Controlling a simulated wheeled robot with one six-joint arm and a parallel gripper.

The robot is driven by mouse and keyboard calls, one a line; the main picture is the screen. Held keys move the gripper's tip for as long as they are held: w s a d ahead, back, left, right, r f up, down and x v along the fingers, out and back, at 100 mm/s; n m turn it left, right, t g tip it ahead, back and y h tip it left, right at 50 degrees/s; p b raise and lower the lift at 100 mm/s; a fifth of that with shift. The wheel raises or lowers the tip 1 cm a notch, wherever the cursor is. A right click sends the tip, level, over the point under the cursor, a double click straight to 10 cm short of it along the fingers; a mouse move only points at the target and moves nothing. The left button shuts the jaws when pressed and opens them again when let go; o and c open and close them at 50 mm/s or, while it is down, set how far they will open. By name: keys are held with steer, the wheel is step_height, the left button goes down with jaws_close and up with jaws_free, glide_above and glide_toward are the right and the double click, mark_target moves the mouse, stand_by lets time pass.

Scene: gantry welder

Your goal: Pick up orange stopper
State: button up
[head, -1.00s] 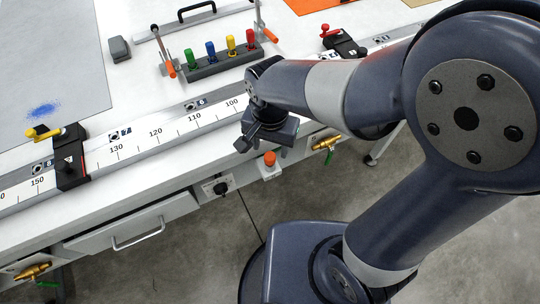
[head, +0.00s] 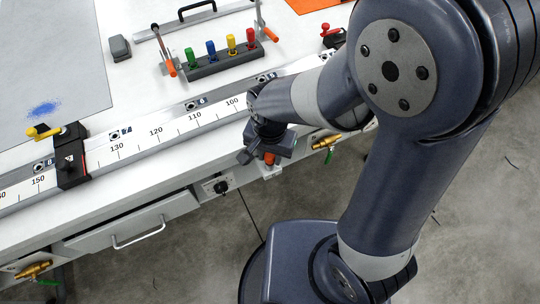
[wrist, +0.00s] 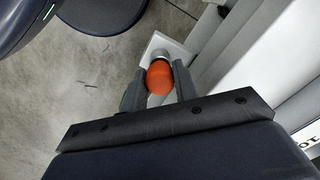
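The orange stopper (wrist: 160,78) is a rounded orange piece seated on a small light bracket (wrist: 163,46) at the table's front edge. In the head view the stopper (head: 269,158) shows partly, just below my gripper (head: 257,157). In the wrist view my gripper (wrist: 160,80) is open, one finger on each side of the stopper. A narrow gap seems to show on each side. How deep the fingers reach around it is hard to tell.
A white table with a long ruler rail (head: 155,133) lies behind the stopper. A black socket (head: 220,187) and a brass valve (head: 327,141) sit on the table's front side.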

steer(key=c, duration=0.5)
